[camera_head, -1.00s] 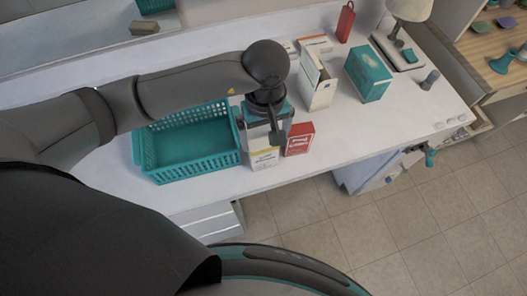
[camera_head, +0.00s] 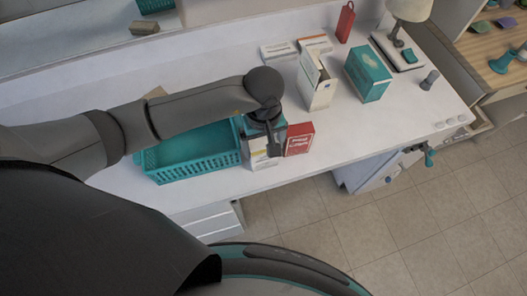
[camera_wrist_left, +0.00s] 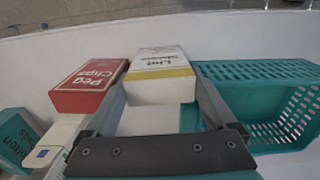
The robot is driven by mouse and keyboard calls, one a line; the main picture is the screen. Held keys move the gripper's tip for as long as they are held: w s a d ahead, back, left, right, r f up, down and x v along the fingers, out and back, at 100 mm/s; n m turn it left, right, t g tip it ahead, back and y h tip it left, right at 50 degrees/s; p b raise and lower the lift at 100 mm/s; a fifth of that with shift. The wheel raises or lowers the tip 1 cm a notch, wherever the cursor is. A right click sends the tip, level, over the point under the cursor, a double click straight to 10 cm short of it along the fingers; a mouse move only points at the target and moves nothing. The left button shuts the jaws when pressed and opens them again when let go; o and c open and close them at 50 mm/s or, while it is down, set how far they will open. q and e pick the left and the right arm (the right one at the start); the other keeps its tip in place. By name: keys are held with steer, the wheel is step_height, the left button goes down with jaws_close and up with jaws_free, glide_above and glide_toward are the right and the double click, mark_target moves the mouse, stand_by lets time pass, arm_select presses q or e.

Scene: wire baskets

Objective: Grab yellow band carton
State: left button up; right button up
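The yellow band carton (camera_head: 259,156) stands upright near the table's front edge; it is white with a yellow band. In the left wrist view its face (camera_wrist_left: 162,62) reads "Lint". My left gripper (camera_head: 268,150) is over it, pointing down, and partly hides it in the head view. In the left wrist view the two fingers (camera_wrist_left: 160,98) are spread, one on each side of the carton. I cannot tell whether they touch it. My right gripper is not in view.
A red Peg Clips carton (camera_head: 300,139) stands close on the right, and a teal wire basket (camera_head: 198,170) close on the left. Farther right are an opened white carton (camera_head: 318,88), a teal carton (camera_head: 368,74) and a lamp (camera_head: 408,10). The front right tabletop is clear.

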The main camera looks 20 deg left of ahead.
arm_select(q)
steer(key=c, duration=0.8)
steer(key=shift+r, duration=0.1)
steer(key=shift+c, duration=0.2)
